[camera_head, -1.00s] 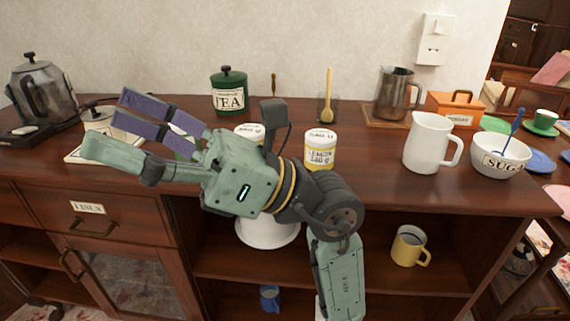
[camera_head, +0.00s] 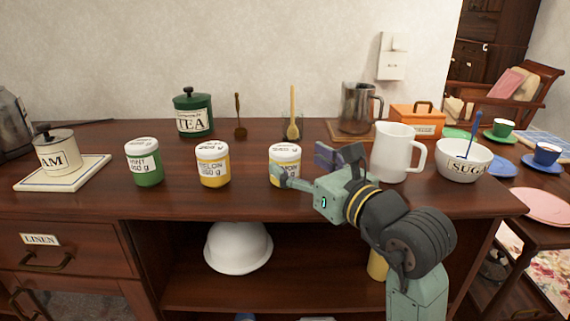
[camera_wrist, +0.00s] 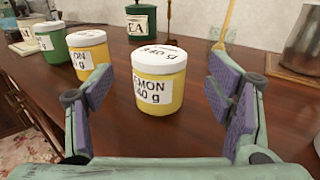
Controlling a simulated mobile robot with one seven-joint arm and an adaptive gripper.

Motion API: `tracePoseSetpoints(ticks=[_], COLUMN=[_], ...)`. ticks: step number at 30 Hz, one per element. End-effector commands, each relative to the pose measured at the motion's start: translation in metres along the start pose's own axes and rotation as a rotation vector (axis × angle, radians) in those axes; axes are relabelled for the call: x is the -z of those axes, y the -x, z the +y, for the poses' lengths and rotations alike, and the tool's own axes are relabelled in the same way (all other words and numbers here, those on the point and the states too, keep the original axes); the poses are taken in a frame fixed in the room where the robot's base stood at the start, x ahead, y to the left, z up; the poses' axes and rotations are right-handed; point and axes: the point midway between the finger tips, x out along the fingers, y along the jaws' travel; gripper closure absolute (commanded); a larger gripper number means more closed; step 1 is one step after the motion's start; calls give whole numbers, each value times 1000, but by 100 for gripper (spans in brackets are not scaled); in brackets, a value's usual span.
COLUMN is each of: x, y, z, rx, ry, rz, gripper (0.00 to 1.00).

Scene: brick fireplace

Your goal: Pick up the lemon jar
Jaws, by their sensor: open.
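The lemon jar (camera_head: 285,165) is yellow with a white lid and stands upright on the wooden sideboard. In the wrist view, the lemon jar (camera_wrist: 158,82) stands centrally, ahead of and between my spread fingers, its label reading "EMON" in part. My gripper (camera_head: 307,168) is open and empty in front of the jar, with one finger overlapping its lower part in the head view. In the wrist view, my gripper (camera_wrist: 160,98) has purple pads on both sides, with visible gaps to the jar.
A yellow melon jar (camera_head: 212,165) and a green mint jar (camera_head: 145,163) stand to the left. A white pitcher (camera_head: 389,155) and sugar bowl (camera_head: 463,160) are close on the right. The green tea tin (camera_head: 193,114) and wooden spoon (camera_head: 293,112) stand behind.

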Motion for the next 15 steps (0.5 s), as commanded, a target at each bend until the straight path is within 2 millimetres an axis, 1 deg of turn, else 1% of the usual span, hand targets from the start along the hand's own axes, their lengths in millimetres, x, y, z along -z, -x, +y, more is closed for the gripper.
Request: tracePoseSetpoints(ticks=[2,9,12,15], x=[0,1,2,2], y=[-7,-42,-50,-53], z=[0,1,1,1], rx=[-2,-3,-2,-1], ry=[-2,-2,-1,0], rz=[1,0,0,-1], gripper=[26,26,26,26])
